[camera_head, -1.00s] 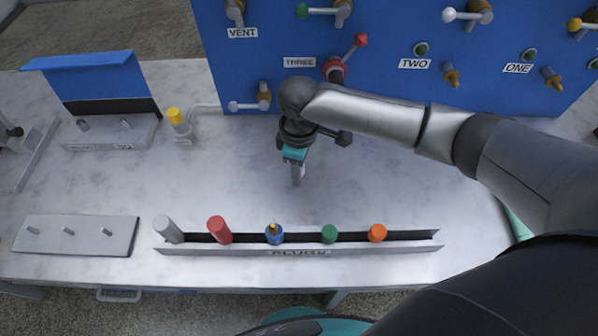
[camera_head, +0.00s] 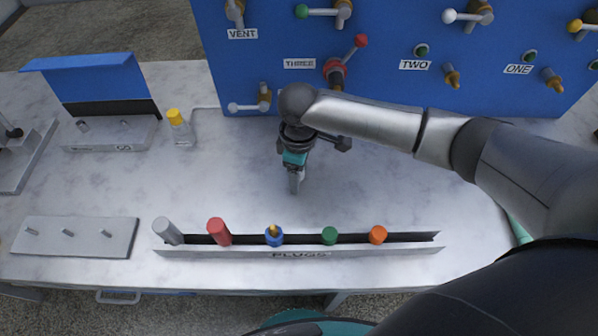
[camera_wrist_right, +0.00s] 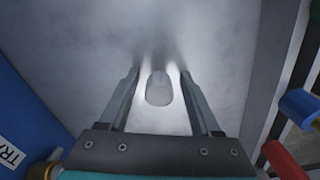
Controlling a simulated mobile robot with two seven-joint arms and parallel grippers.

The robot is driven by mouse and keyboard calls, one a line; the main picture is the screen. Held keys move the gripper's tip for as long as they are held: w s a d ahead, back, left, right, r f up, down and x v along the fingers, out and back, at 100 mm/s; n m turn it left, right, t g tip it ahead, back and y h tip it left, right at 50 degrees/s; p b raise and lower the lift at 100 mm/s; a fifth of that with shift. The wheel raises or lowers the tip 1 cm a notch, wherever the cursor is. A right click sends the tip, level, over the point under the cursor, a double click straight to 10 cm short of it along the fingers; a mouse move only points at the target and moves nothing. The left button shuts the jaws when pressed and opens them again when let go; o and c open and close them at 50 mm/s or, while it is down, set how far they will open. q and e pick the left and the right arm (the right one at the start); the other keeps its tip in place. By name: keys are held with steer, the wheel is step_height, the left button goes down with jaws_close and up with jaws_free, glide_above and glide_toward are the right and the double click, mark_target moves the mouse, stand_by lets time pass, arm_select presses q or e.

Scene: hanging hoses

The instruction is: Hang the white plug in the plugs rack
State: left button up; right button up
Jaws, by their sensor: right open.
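My right gripper (camera_head: 294,188) points down over the bare middle of the bench, behind the plugs rack. Its jaws are open. In the right wrist view a white plug (camera_wrist_right: 159,88), a short pale cylinder, shows between the two fingers (camera_wrist_right: 157,72), with a gap on each side. In the head view the plug is mostly hidden by the gripper. The plugs rack (camera_head: 300,253) is a long grey channel along the front of the bench. A grey, a red, a blue, a green and an orange plug stand in it. My left gripper is not in view.
A blue panel (camera_head: 390,90) with valves and labels rises behind my right gripper. A yellow-capped bottle (camera_head: 179,128) and a grey stand with a blue top (camera_head: 84,66) are at the left. A pegged grey plate (camera_head: 75,247) lies front left. The bench around the gripper is clear.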

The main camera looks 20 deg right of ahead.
step_height(320, 180, up, 12)
steer(key=p, duration=0.2)
steer(key=shift+p, duration=0.4)
steer(key=shift+s, duration=0.1)
